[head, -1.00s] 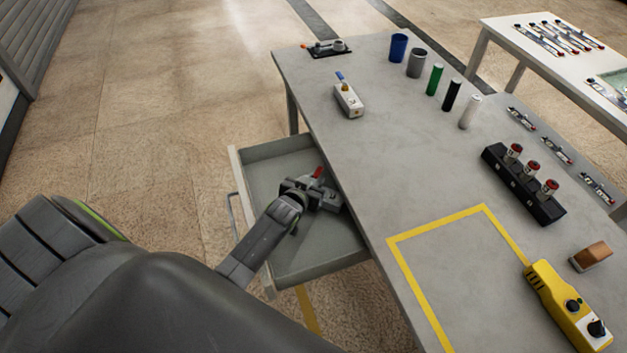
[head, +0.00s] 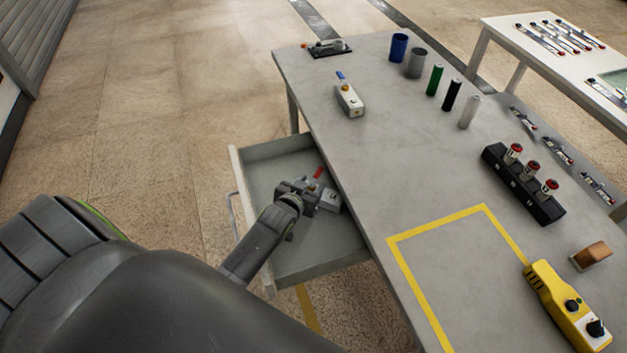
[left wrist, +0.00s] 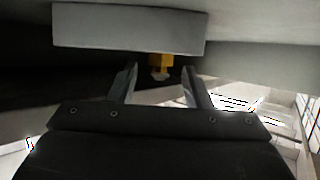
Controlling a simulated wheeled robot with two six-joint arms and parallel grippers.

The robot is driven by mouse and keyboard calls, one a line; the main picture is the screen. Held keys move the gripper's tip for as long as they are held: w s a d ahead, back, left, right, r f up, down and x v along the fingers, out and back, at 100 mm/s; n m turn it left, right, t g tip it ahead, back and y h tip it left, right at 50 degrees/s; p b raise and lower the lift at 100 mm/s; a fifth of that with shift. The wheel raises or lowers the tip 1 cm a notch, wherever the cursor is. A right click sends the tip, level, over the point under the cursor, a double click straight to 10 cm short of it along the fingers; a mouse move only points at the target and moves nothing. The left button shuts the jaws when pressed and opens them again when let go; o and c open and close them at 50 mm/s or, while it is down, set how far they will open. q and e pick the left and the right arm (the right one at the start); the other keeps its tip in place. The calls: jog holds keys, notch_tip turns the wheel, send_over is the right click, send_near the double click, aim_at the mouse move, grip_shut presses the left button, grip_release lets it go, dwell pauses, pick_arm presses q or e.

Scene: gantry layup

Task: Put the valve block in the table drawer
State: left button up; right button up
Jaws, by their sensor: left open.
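The valve block (head: 331,202), a grey block with a red lever, lies in the open table drawer (head: 290,262), near the drawer's table side. My left gripper (head: 309,191) is low in the drawer, at the left side of the block. In the left wrist view the grey block (left wrist: 130,28) is close ahead, with a yellow fitting (left wrist: 161,62) between the finger ends. The left fingers (left wrist: 161,80) are open, with dark gaps between them and the fitting. My right gripper is out of view.
A similar white block with a blue lever (head: 348,100) stands on the grey table (head: 400,160). Several cylinders, a black rack (head: 522,186) and a yellow pendant box (head: 565,308) are farther right. The table edge overhangs the drawer's right side; the drawer's left part is empty.

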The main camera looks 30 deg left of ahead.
pick_arm(q)
jog(key=shift+v, duration=2.4)
jog(key=shift+w, duration=0.1)
